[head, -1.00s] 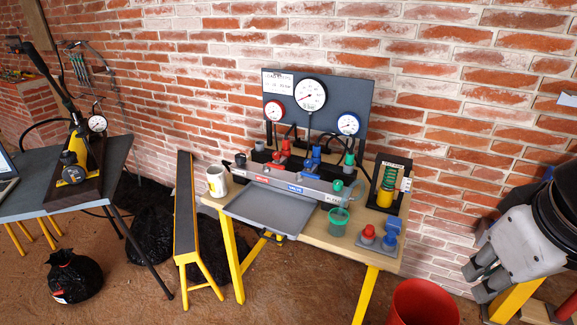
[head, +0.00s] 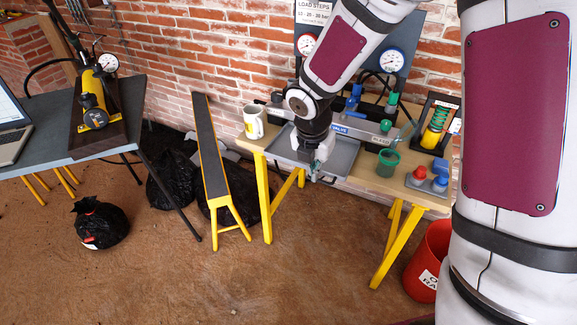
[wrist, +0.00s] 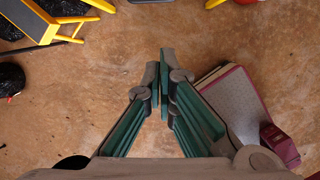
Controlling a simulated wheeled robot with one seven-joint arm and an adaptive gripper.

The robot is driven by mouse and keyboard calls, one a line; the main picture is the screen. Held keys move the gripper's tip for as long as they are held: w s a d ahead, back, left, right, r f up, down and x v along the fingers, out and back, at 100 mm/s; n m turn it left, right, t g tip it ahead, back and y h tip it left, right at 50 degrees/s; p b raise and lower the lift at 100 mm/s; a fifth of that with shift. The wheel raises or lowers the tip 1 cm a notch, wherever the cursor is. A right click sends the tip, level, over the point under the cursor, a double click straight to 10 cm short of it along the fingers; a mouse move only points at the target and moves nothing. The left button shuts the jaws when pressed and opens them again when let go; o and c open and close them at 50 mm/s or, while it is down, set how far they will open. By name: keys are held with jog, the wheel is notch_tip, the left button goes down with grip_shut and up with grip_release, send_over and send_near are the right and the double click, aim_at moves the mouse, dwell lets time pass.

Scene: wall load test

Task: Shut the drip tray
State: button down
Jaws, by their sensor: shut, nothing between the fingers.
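The grey drip tray (head: 343,163) sticks out from under the valve block on the wooden bench, in the head view. It is a shallow, empty-looking pan, and my arm hides its middle. My gripper (head: 313,175) points down at the tray's front edge, and appears to be in front of it. I cannot tell whether it touches the tray. In the wrist view my gripper (wrist: 163,82) is shut, with its fingertips together and nothing between them.
A white mug (head: 253,123) stands left of the tray. A green cup (head: 388,163) and red and blue fittings (head: 430,178) stand right of it. A red bucket (head: 430,262) is on the floor below. A narrow yellow-legged beam (head: 209,150) stands left of the bench.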

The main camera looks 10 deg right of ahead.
aim_at(331, 158)
jog(key=w+d+f+b, duration=0.2)
jog(key=w+f, duration=0.3)
jog(key=f, duration=0.6)
jog(key=shift+w+f+n, duration=0.25)
jog(key=shift+n, duration=0.15)
jog(key=shift+d, duration=0.15)
jog(key=w+d, duration=0.2)
jog(key=w, duration=0.2)
jog(key=w+d+b, duration=0.1)
jog(key=w+d, duration=0.2)
jog(key=w, duration=0.1)
jog(key=w+d+b, duration=0.1)
jog(key=w+d, duration=0.2)
jog(key=w, duration=0.1)
jog(key=shift+w+d, duration=0.1)
jog(key=shift+d, duration=0.15)
